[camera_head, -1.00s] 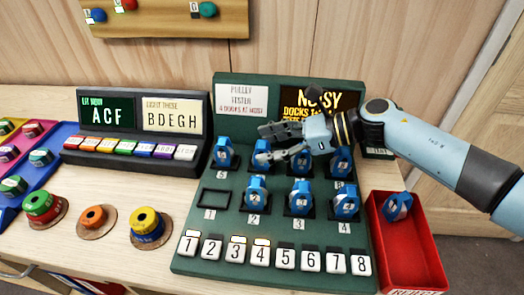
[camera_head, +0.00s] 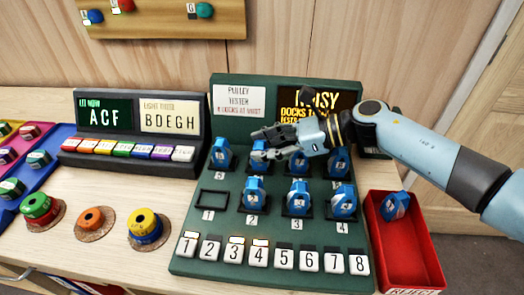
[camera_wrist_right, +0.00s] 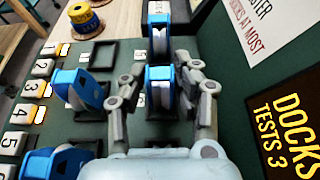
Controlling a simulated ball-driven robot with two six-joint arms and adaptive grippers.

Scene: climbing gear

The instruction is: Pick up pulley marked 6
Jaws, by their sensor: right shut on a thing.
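The blue pulley (camera_head: 260,152) in the second place of the back row stands between the fingers of my right gripper (camera_head: 268,146). The right wrist view shows this pulley (camera_wrist_right: 160,88) with a finger on each side, and the gripper (camera_wrist_right: 160,95) is shut on it. I cannot tell whether it is clear of its dock. Its number is hidden by the gripper. The green tester board (camera_head: 190,240) holds other blue pulleys, including one over label 5 (camera_head: 221,155) and one over label 2 (camera_head: 254,195). My left gripper is not in view.
Dock 1 (camera_head: 212,199) is empty. A red reject bin (camera_head: 418,255) with a blue pulley (camera_head: 395,206) stands at the right. Numbered keys (camera_head: 283,260) line the board's front. Spools (camera_head: 146,226) and a letter panel (camera_head: 128,150) are at the left.

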